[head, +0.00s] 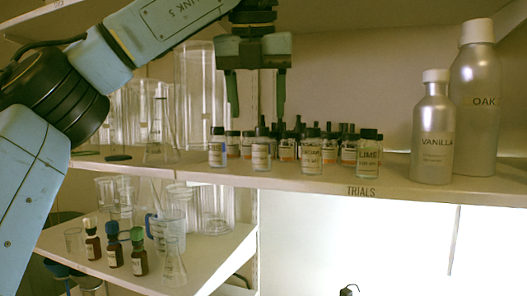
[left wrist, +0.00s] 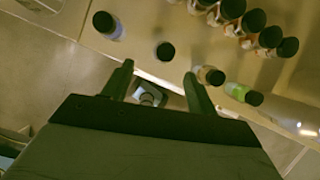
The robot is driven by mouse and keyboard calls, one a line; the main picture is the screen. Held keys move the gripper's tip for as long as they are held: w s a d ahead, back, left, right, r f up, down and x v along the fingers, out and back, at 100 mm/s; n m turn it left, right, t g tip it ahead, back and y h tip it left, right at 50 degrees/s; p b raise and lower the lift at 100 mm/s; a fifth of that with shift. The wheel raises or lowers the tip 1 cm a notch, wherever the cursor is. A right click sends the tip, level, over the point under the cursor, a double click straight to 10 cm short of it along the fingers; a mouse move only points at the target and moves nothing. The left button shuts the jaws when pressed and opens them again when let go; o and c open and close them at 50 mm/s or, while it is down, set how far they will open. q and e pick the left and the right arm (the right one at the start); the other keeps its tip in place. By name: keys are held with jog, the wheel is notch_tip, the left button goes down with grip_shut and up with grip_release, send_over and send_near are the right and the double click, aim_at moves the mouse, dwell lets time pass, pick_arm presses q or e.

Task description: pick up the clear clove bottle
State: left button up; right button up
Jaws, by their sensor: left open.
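My left gripper (head: 256,108) is open and empty, pointing down above the shelf, with its fingertips above the bottle caps. It also shows in the left wrist view (left wrist: 160,75). A front row of small clear bottles with dark caps stands below it: a blue-labelled bottle (head: 217,150), a pale-labelled bottle (head: 261,154), another pale-labelled bottle (head: 311,158) and the LIME bottle (head: 369,158). In the left wrist view a dark cap (left wrist: 165,52) lies just beyond the fingertips. I cannot read which bottle is clove. My right gripper is not in view.
Dark-capped bottles with orange labels (head: 287,150) stand close behind the front row. Silver VANILLA (head: 436,130) and OAK (head: 478,100) bottles stand right. Tall glassware (head: 200,85) stands left. The shelf edge (head: 300,182) runs in front; a lower shelf (head: 190,262) holds small brown bottles.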

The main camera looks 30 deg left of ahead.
aim_at(261, 137)
pick_arm(q)
jog(key=x, duration=0.3)
jog(key=shift+w+r, duration=0.1)
jog(key=shift+f, duration=0.3)
jog(key=shift+w+f, duration=0.15)
jog(key=shift+f, duration=0.15)
jog(key=x, duration=0.3)
jog(key=shift+w+f, duration=0.15)
jog(key=shift+w, duration=0.05)
jog(key=shift+w+a+f, duration=0.1)
jog(key=shift+w+f, duration=0.1)
jog(key=shift+f, duration=0.3)
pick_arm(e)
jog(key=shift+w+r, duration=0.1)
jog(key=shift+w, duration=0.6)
pick_arm(q)
jog(key=c, duration=1.1)
